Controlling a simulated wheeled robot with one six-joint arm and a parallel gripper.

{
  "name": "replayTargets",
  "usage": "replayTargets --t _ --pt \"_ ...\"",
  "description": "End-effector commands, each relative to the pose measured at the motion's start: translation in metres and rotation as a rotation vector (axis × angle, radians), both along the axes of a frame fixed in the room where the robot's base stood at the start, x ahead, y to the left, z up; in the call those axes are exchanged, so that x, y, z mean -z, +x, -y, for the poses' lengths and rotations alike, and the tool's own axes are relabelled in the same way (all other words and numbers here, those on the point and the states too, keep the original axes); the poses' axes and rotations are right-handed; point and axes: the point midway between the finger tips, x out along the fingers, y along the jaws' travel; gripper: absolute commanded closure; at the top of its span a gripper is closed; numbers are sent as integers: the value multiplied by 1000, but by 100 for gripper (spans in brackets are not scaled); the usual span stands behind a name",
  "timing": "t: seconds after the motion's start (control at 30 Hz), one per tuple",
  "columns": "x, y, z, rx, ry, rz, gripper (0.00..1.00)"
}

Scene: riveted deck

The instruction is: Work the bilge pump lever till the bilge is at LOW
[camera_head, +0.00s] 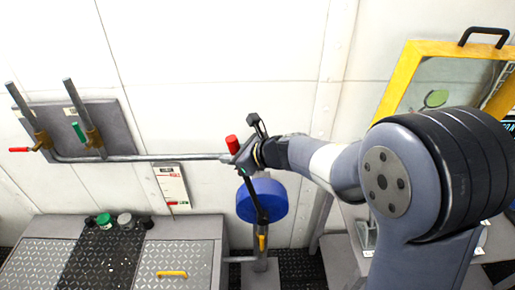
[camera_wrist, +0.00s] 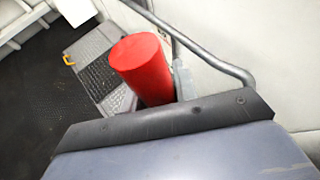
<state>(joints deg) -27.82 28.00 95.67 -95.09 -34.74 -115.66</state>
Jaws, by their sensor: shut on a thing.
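The pump lever is a dark bar (camera_head: 256,200) rising from a grey post, with a red cylindrical grip (camera_head: 232,144) at its top. The lever leans a little to the left. My gripper (camera_head: 243,154) is shut on the red grip. The red grip also shows large in the wrist view (camera_wrist: 142,68), with its free end sticking out; the fingers' contact is mostly hidden there. A blue round pump body (camera_head: 262,200) sits behind the lever. A white gauge plate (camera_head: 172,184) hangs on the wall to the left; its marks are too small to read.
A grey pipe (camera_head: 150,158) runs along the wall from a panel (camera_head: 110,122) with a red and a green valve handle. A low bench (camera_head: 192,262) with a yellow handle and small jars stands front left. A yellow-framed case (camera_head: 400,75) stands at right, behind my arm.

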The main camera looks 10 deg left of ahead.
Motion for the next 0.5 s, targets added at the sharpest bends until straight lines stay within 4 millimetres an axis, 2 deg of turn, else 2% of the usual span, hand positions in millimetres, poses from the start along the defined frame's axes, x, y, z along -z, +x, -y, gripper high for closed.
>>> replayTargets --t 0.03,0.2,0.5 --pt "-2 -4 -11 -7 -27 6 100" --pt "8 -10 -32 -5 -102 26 100" --pt "18 -13 -46 -1 -157 42 100"
